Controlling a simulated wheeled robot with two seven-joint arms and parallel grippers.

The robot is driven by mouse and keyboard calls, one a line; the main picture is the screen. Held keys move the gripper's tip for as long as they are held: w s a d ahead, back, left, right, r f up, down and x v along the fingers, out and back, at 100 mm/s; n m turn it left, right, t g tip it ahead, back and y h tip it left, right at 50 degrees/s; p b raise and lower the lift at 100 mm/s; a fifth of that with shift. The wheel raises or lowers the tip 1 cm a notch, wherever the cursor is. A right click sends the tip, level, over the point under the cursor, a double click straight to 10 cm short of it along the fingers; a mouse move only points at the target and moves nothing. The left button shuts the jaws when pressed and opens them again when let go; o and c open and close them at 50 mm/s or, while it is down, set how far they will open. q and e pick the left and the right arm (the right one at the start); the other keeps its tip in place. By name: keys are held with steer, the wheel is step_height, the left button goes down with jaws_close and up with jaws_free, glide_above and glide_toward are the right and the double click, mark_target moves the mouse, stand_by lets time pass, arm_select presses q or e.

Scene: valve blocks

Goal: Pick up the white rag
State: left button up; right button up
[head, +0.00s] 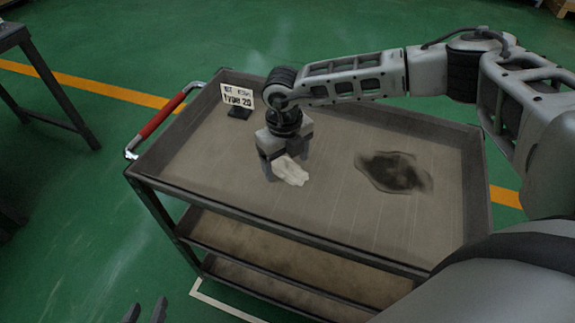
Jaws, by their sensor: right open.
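The white rag (292,174) lies crumpled on the top tray of the cart, left of its middle. My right gripper (284,166) points down at the tray right at the rag, its fingers apart on either side of the rag's far end. That end is partly hidden under the gripper; I cannot tell whether the fingers touch it. My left gripper (145,312) shows only as two separated fingertips at the bottom edge, away from the cart and empty.
The grey cart (225,218) has a raised rim, lower shelves and a red handle (162,115) at left. A small sign (238,96) stands at the tray's far left. A dark stain (394,172) marks the right side. A dark table (42,70) stands far left.

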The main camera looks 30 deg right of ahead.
mark_target(286, 159)
steer(key=shift+f, duration=0.15)
steer(key=c, duration=1.1)
steer(key=shift+o, duration=0.2)
steer(key=shift+r, duration=0.5)
step_height(286, 159, up, 2)
steer(key=shift+w+r+b, duration=0.1)
steer(key=shift+r+b, duration=0.1)
steer(key=shift+b, duration=0.1)
steer(key=w+a+r+b, duration=0.2)
steer(key=w+a+r, duration=0.3)
steer(key=w+r, duration=0.3)
steer(key=w, duration=0.2)
steer(key=shift+w+a+r, duration=0.3)
steer(key=shift+w+r, duration=0.1)
steer(key=shift+w+a+r, duration=0.2)
steer(key=shift+w+r, duration=0.05)
steer(key=shift+w, duration=0.15)
steer(key=shift+w+a+r, duration=0.15)
steer(key=shift+w+r, duration=0.05)
steer(key=shift+w, duration=0.2)
